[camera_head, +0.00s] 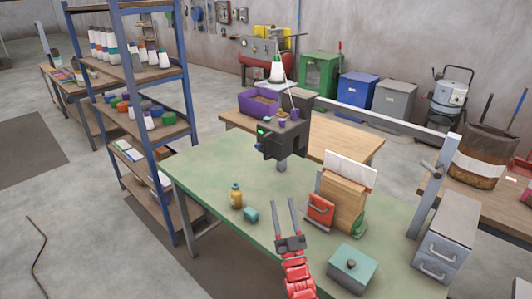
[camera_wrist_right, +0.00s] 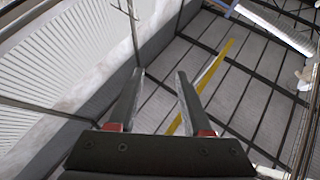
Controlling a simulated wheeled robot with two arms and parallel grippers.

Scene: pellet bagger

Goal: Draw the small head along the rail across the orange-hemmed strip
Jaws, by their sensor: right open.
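A white strip (camera_head: 347,172) with a reddish-orange lower edge stands across the top of a wooden block (camera_head: 342,203) on the green table. A red piece with a grey handle (camera_head: 320,210) is at the block's left front. A grey rail (camera_head: 390,120) runs behind the block to an upright post. A dark boxy unit (camera_head: 284,139) with a green light stands at the table's back; I cannot tell whether it or the red piece is the small head. My right gripper (camera_head: 284,201) is open and empty, left of the red piece. My left gripper is not in view.
A teal box with a knob (camera_head: 352,268) is at the front, and a grey drawer unit (camera_head: 446,240) at right. The table's left part (camera_head: 200,165) is clear.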

